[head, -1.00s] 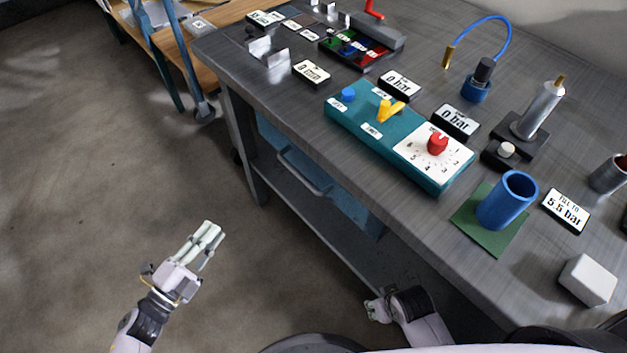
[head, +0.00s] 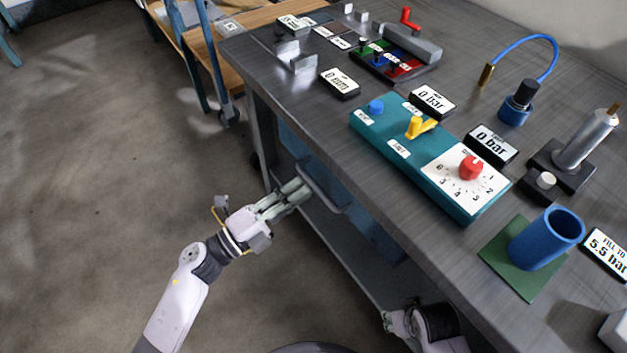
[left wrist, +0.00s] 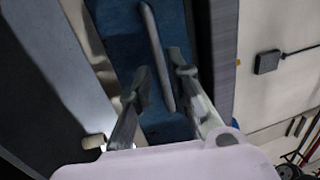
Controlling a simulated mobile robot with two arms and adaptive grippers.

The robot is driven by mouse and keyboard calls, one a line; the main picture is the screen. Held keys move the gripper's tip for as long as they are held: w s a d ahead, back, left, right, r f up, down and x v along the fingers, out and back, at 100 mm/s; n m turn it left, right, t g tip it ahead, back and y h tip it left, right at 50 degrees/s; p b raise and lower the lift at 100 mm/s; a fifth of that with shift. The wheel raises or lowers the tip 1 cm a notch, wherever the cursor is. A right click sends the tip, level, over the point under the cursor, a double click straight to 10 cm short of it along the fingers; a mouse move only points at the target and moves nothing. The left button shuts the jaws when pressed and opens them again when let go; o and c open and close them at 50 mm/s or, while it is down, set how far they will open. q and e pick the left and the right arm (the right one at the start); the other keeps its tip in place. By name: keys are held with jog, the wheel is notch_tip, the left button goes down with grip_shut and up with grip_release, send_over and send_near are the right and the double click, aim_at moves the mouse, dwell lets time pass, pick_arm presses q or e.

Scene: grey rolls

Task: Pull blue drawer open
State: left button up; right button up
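The blue drawer (head: 375,238) is under the grey workbench top, with a grey bar handle (head: 325,192) on its front. In the left wrist view the drawer front (left wrist: 118,45) is dark blue and its handle (left wrist: 158,58) runs lengthwise between my fingers. My left gripper (head: 302,186) is at the handle's near left end in the head view. In the left wrist view my left gripper (left wrist: 160,80) is open, with one finger on each side of the handle and a gap visible. My right gripper (head: 392,322) is low by the bench's front; its fingers are too small to read.
On the bench top (head: 300,110) stand a teal control box (head: 440,185), a blue cup (head: 545,238) on a green mat (head: 500,262), and several labels and fixtures. The floor (head: 110,150) left of the bench is clear.

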aim_at(314, 182)
pick_arm(q)
jog(key=shift+x, duration=2.25)
jog(key=shift+f, duration=0.1)
grip_shut()
